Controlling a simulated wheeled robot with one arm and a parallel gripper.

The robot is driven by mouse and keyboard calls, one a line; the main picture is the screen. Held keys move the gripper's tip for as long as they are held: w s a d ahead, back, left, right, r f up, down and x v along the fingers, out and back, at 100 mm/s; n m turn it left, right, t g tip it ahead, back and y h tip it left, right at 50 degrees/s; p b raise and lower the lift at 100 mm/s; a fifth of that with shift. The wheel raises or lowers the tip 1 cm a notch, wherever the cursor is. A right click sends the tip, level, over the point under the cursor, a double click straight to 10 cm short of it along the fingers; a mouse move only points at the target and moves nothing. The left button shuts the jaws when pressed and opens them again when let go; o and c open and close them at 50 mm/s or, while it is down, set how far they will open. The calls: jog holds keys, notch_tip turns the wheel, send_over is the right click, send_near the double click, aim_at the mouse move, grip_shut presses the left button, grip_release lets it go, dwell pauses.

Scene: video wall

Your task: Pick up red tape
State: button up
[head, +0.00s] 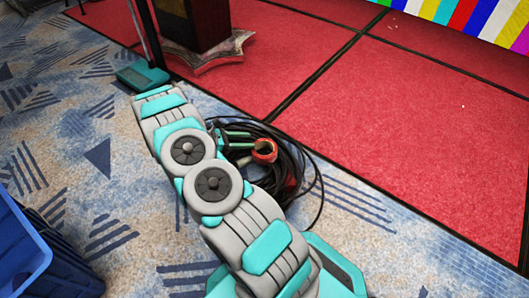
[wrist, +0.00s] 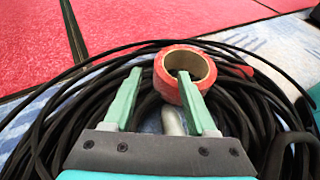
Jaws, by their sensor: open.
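The red tape (wrist: 167,90) is a roll with a tan cardboard core, tilted up on a heap of black cable. It also shows in the head view (head: 265,158), just right of my arm. My gripper (wrist: 158,76) is open, with two green fingers pointing at the roll. In the wrist view the right finger overlaps the roll's hole; whether it is inside the ring or only in front, I cannot tell. The left finger is to the left of the roll, apart from it. In the head view my gripper (head: 234,140) is partly hidden by my arm.
The coiled black cable (head: 300,185) lies on blue patterned carpet (head: 350,205) beside the edge of a red platform (head: 400,120). A blue crate (head: 40,255) stands at the lower left. A dark stand (head: 193,25) is at the top. The platform's right side is clear.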

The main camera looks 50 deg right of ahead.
aim_at(258, 140)
jog(key=shift+x, duration=2.7)
jog(key=shift+w, duration=0.1)
grip_shut()
jog(key=shift+f, duration=0.1)
